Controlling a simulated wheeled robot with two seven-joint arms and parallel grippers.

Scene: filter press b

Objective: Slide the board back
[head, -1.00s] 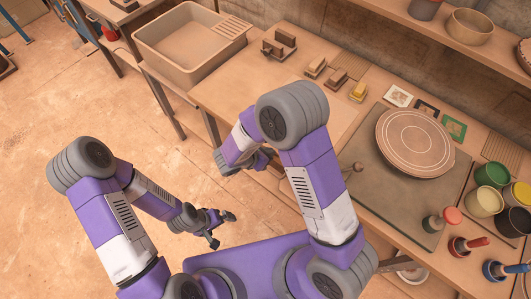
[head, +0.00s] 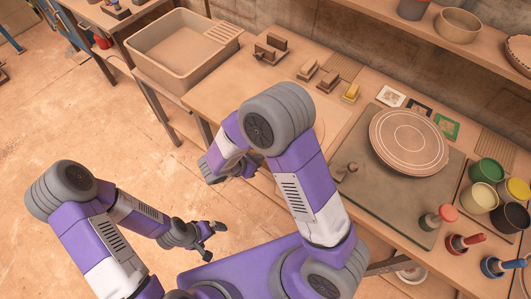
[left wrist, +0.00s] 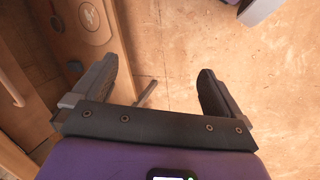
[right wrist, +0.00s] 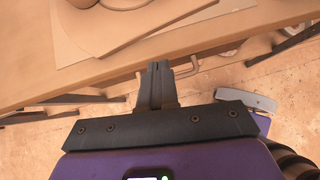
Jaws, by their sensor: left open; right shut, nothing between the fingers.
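A round ringed disc (head: 408,140) lies on a flat dark square board (head: 375,205) at the right of the workbench. A pale round-edged board (head: 319,128) is mostly hidden behind my right arm; a rounded board (right wrist: 105,22) also shows on the bench in the right wrist view. I cannot tell which is the task's board.
Small blocks and stamps (head: 328,80) lie along the back. Paint pots (head: 482,195) and upright-handled tools (head: 465,243) stand at the right. A cabinet front (left wrist: 35,85) borders the left gripper's left side.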

